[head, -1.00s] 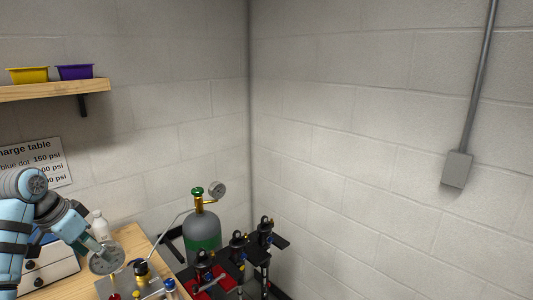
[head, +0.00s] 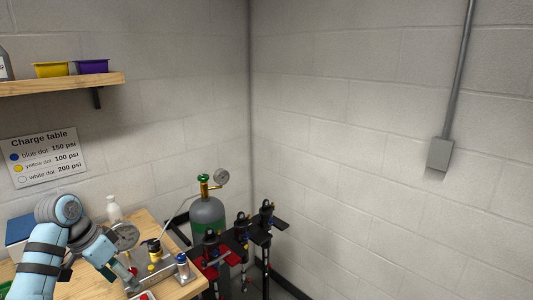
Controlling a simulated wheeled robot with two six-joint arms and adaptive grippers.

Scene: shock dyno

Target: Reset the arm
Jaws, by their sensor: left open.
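My left arm comes in at the lower left, bent over the wooden bench (head: 180,288). My right gripper is out of view. No separate arm or lever to reset can be told apart clearly.
A grey-green gas bottle (head: 208,217) with a gauge stands behind the bench. Black stands holding shock absorbers (head: 243,232) are to its right. A white bottle (head: 114,208) is at the back. A charge table sign (head: 45,158) hangs below a shelf (head: 60,84) with yellow and purple bins.

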